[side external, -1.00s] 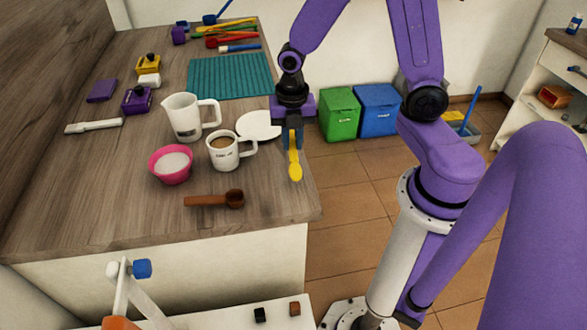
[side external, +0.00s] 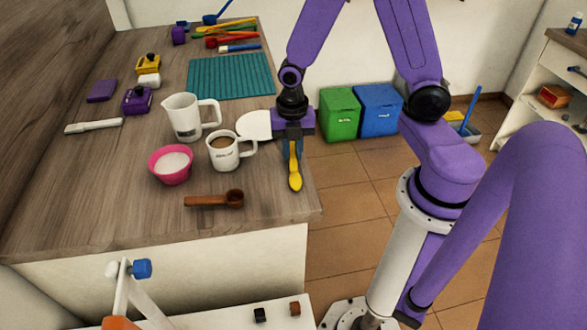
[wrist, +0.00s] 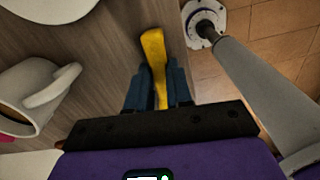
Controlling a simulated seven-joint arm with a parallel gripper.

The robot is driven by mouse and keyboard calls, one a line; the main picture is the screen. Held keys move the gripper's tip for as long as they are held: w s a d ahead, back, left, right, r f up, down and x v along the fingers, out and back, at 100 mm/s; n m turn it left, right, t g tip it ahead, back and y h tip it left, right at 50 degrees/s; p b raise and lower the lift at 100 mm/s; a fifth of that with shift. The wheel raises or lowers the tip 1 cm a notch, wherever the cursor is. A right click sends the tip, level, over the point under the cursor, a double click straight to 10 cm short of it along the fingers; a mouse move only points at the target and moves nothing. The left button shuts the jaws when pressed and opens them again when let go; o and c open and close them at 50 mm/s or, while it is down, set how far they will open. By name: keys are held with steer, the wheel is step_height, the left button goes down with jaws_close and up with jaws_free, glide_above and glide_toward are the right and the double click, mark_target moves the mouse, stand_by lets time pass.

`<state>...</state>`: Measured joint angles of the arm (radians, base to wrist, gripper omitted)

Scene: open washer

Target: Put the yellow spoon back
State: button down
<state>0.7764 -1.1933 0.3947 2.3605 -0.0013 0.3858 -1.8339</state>
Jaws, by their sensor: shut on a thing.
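The yellow spoon (side external: 295,179) is in my gripper (side external: 293,150), near the right edge of the counter in the side view. My gripper is shut on its handle, and the spoon hangs down with its bowl end lowest. In the wrist view the yellow spoon (wrist: 155,62) stands out between the two dark blue fingers of my gripper (wrist: 158,90). Whether the spoon's tip touches the counter is not clear.
A coffee mug (side external: 225,151), a white saucer (side external: 253,124), a pink sugar bowl (side external: 171,164) and a white pitcher (side external: 186,117) stand to the left. A brown wooden scoop (side external: 213,199) lies in front. Several utensils lie at the back near a teal mat (side external: 229,76).

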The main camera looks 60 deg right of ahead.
mark_target(293, 154)
steer(key=shift+f, duration=0.1)
steer(key=c, duration=0.8)
jaws_free()
steer(key=c, duration=0.4)
steer(key=shift+r, duration=4.5)
